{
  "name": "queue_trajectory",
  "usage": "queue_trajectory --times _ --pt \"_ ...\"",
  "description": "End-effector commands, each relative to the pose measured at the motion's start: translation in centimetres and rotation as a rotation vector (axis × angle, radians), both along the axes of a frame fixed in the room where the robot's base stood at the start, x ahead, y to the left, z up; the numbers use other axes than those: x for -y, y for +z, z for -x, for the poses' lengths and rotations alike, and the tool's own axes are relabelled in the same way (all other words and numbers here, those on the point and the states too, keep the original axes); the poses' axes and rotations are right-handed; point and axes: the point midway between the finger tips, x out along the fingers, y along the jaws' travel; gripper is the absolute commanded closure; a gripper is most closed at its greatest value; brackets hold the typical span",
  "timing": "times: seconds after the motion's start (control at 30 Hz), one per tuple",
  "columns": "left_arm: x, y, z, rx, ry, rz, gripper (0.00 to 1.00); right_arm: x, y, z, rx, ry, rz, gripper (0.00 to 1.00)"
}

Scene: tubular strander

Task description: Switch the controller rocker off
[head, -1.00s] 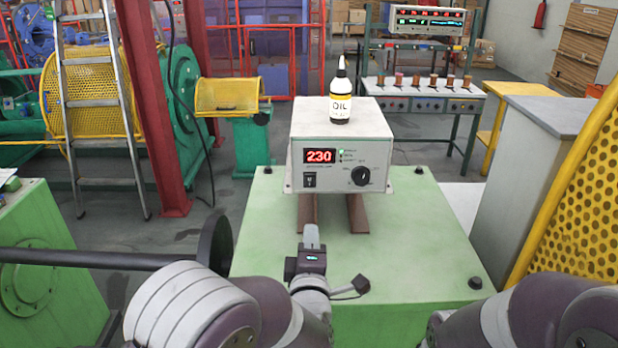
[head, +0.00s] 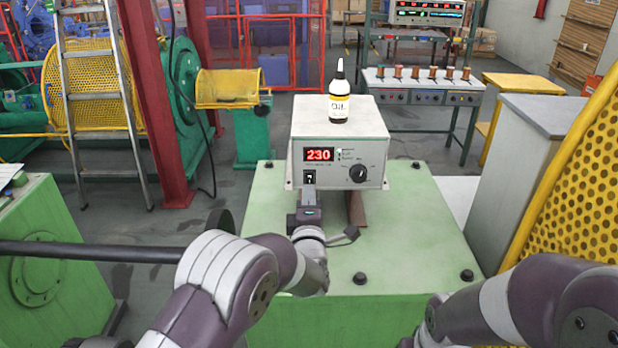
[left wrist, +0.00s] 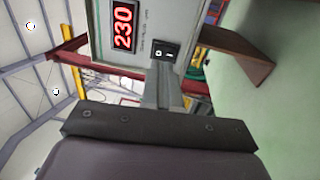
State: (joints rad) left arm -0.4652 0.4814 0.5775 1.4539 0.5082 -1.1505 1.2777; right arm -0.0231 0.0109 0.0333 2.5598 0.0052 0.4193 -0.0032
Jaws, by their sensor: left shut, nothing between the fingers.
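The controller (head: 339,150) is a light grey box on the green machine top, with a red display (head: 319,154) reading 230 and a dark round knob (head: 358,173). Its black rocker (head: 309,178) is low on the left of the front face. The rocker also shows in the left wrist view (left wrist: 165,50). My left gripper (head: 309,193) is shut and empty, its tips just below the rocker. In the left wrist view the fingertips (left wrist: 163,72) are close to the rocker's edge; I cannot tell whether they touch. My right gripper is out of view.
An oil bottle (head: 339,98) stands on top of the controller. Brown rails (head: 356,209) support the box. The green machine top (head: 420,235) is clear to the right, with dark bolts near its corners. A yellow perforated guard (head: 572,190) stands at the right.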

Motion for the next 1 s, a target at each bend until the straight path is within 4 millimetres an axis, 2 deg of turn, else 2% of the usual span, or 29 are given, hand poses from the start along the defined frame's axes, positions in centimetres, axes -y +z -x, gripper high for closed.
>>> queue_trajectory --times 0.03,0.1,0.3,0.67,0.87,1.0 --pt "0.0 0.5 -0.9 -0.001 0.001 -0.001 1.00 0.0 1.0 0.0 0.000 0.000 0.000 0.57" --pt "0.0 0.7 -1.9 0.000 0.001 0.000 1.00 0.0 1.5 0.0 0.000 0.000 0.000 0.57" --pt "0.0 0.6 -3.6 0.001 0.001 0.000 1.00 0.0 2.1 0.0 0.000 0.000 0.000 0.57" --pt "0.0 0.5 -3.8 -0.003 0.000 0.000 1.00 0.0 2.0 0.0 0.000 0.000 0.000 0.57" --pt "0.0 1.8 -4.7 -0.148 0.002 0.003 1.00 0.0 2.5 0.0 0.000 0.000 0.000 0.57" --pt "0.0 1.2 -4.7 -0.166 0.002 -0.001 1.00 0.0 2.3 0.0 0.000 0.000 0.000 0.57"
